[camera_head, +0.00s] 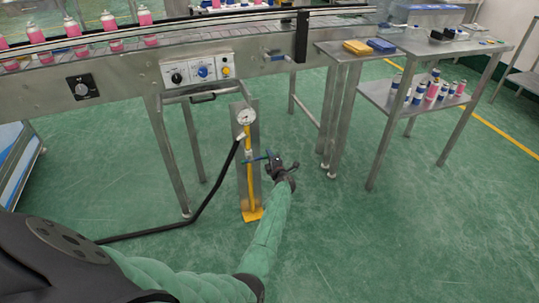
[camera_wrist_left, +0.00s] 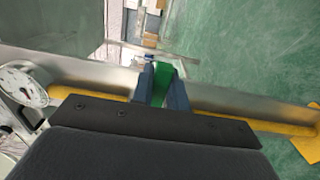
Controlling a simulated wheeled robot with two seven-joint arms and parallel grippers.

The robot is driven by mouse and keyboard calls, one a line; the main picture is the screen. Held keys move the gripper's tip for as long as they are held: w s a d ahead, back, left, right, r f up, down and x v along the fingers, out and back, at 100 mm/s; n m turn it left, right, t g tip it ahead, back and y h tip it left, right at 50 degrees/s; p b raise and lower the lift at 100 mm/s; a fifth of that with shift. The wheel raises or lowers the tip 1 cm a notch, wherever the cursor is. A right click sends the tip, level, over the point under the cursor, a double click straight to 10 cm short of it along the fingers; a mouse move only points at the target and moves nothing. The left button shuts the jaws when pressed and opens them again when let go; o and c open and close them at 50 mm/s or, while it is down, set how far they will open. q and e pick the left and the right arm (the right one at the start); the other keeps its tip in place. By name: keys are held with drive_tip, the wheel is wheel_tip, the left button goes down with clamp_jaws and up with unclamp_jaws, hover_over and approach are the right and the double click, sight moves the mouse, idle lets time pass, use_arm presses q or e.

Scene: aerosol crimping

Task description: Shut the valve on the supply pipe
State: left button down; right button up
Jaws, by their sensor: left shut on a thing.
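A yellow supply pipe (camera_head: 250,185) stands upright on a metal back plate beneath the conveyor, with a round gauge (camera_head: 246,117) on top. The pipe (camera_wrist_left: 90,97) and the gauge (camera_wrist_left: 20,85) also show in the left wrist view. My left gripper (camera_head: 268,160) is at mid-height of the pipe, on its right side. In the left wrist view its dark blue fingers (camera_wrist_left: 162,92) are shut on a green piece, the valve handle (camera_wrist_left: 162,72). The handle is mostly hidden, so I cannot tell its exact angle to the pipe. My right gripper is not in view.
A black hose (camera_head: 213,192) runs from the pipe to the floor at left. The conveyor (camera_head: 120,85) with pink cans and a control panel (camera_head: 198,73) stands behind. A metal table (camera_head: 440,47) is at right. Green floor right of the pipe is clear.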

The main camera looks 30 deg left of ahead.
use_arm(q)
drive_tip(key=shift+d+f, duration=0.1)
drive_tip(key=shift+f, duration=0.05)
idle(0.4)
drive_tip(key=c, duration=1.4)
unclamp_jaws()
drive_tip(key=shift+w, duration=0.1)
drive_tip(key=p+v, duration=0.1)
drive_tip(key=v, duration=0.7)
